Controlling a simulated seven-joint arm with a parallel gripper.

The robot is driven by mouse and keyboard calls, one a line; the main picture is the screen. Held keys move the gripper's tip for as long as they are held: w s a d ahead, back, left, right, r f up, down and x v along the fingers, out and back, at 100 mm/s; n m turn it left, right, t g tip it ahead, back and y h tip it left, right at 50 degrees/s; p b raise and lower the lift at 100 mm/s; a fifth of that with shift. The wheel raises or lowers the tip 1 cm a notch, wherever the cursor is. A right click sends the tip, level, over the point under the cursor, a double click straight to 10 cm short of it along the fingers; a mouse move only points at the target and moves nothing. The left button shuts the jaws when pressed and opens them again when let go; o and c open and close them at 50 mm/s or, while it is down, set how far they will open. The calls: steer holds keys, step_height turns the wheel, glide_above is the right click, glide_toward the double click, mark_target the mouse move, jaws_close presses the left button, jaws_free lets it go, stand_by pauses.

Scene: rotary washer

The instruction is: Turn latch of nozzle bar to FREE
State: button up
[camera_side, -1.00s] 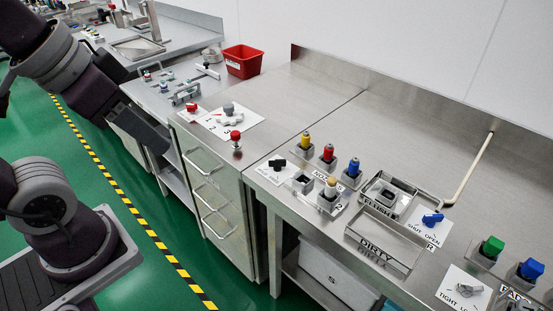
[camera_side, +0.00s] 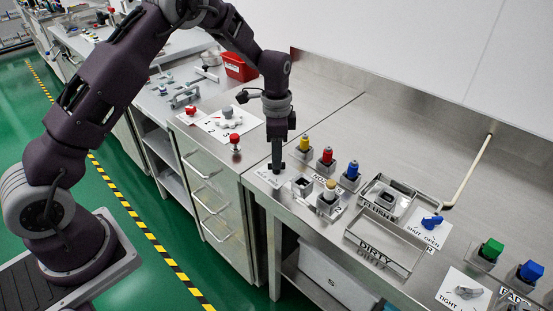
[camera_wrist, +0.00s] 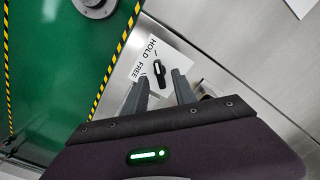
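In the wrist view, the black latch (camera_wrist: 157,70) sits on a white plate (camera_wrist: 172,48) lettered HOLD and FREE. Its long axis runs roughly up and down in that picture. My gripper (camera_wrist: 160,75) is open, with one finger on each side of the latch's lower end. I cannot tell whether the fingers touch it. In the side view, my gripper (camera_side: 277,166) points down over the latch plate (camera_side: 265,177) and hides most of the latch. Yellow (camera_side: 304,142), red (camera_side: 327,155) and blue (camera_side: 352,169) nozzles stand to its right.
A socket block (camera_side: 302,186) and a pale-topped nozzle (camera_side: 329,193) stand close right of my gripper. Further right are the DIRTY tray (camera_side: 385,250) and a blue SHUT/OPEN knob (camera_side: 432,221). A red button (camera_side: 235,138) stands left. The bench behind is clear.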

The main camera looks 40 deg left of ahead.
step_height(320, 180, down, 2)
steer(key=shift+c, duration=0.2)
jaws_close()
